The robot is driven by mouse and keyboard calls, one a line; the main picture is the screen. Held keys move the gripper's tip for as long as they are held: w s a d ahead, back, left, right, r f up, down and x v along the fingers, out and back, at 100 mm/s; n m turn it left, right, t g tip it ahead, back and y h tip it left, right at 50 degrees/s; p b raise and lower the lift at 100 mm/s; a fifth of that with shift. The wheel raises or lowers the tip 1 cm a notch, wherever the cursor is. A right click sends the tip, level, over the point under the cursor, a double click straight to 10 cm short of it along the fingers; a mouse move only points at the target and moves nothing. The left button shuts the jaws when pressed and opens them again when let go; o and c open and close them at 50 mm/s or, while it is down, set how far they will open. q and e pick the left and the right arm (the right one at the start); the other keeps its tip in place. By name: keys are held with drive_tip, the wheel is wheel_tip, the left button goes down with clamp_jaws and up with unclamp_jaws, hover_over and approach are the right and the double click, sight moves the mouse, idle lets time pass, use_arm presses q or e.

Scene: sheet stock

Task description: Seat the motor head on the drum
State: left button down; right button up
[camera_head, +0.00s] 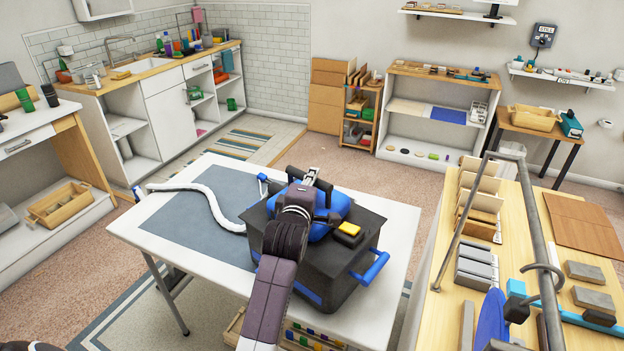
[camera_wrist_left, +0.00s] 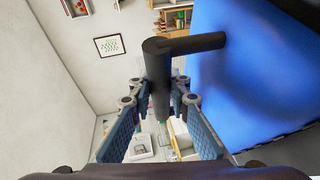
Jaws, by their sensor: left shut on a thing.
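The black drum (camera_head: 345,262) stands on the white table, with a blue handle (camera_head: 372,268) on its right side. The blue motor head (camera_head: 340,207) is over the top of the drum, partly hidden behind my left gripper (camera_head: 308,184). I cannot tell whether it is fully down or level. In the left wrist view the motor head (camera_wrist_left: 245,75) fills the right side. There my left gripper (camera_wrist_left: 160,95) is shut on its dark bar-like handle (camera_wrist_left: 185,45). My right gripper is not in view.
A white hose (camera_head: 205,190) lies curved across the grey mat (camera_head: 190,225) on the white table (camera_head: 125,225), left of the drum. A wooden bench with metal rails (camera_head: 440,240) stands at right.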

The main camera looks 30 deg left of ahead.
use_arm(q)
drive_tip(key=shift+r, duration=0.35)
drive_tip(key=c, duration=1.7)
unclamp_jaws()
drive_tip(key=shift+s, duration=0.1)
drive_tip(key=shift+c, duration=0.2)
drive_tip(key=shift+o, duration=0.3)
drive_tip(key=shift+f, duration=0.5)
drive_tip(key=o, duration=0.5)
drive_tip(key=shift+r, duration=0.15)
drive_tip(key=shift+r, duration=0.1)
